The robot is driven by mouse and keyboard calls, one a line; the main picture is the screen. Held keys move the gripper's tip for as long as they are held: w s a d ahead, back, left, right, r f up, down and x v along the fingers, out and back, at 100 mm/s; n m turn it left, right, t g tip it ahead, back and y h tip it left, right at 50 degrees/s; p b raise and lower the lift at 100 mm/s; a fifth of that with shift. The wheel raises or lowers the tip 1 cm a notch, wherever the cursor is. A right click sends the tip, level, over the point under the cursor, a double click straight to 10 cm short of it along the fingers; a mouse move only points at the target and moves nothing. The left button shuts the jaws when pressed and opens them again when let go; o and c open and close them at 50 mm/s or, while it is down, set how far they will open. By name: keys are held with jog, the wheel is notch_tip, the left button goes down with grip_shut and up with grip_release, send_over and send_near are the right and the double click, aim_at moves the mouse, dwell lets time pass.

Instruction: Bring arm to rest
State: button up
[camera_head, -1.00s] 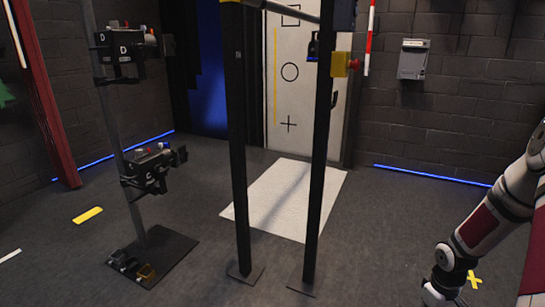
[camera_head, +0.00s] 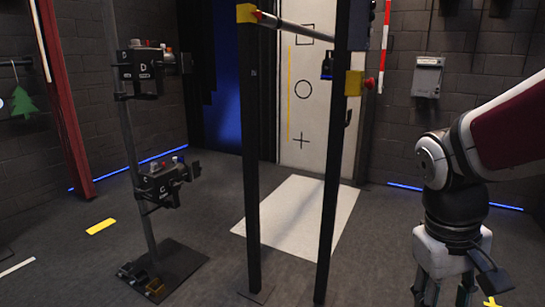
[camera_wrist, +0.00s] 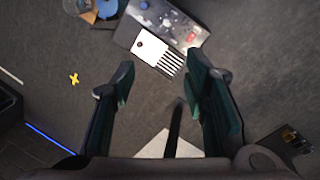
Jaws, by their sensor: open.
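My gripper (camera_head: 445,292) hangs at the lower right of the head view, pointing down, with its fingertips near or past the bottom edge. In the wrist view my gripper (camera_wrist: 162,82) has its two dark green fingers spread wide, and nothing is between them. My arm comes in from the right edge of the head view. The gripper is apart from the posts and the stand.
A frame of two dark posts (camera_head: 252,180) with a yellow box and red button (camera_head: 357,84) stands left of my arm. A stand with control boxes (camera_head: 160,185) is further left. The wrist view shows a panel (camera_wrist: 165,25) below and a yellow floor cross (camera_wrist: 73,79).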

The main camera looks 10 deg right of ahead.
jog(key=s+a+r+y, duration=0.3)
jog(key=s+a, duration=0.7)
jog(key=s, duration=0.4)
notch_tip(320, 180, up, 32)
jog(key=t+p, duration=0.4)
jog(key=p, duration=2.5)
jog(key=shift+d+f+t+p, duration=0.15)
jog(key=shift+f+t+p, duration=0.15)
jog(key=shift+t, duration=0.1)
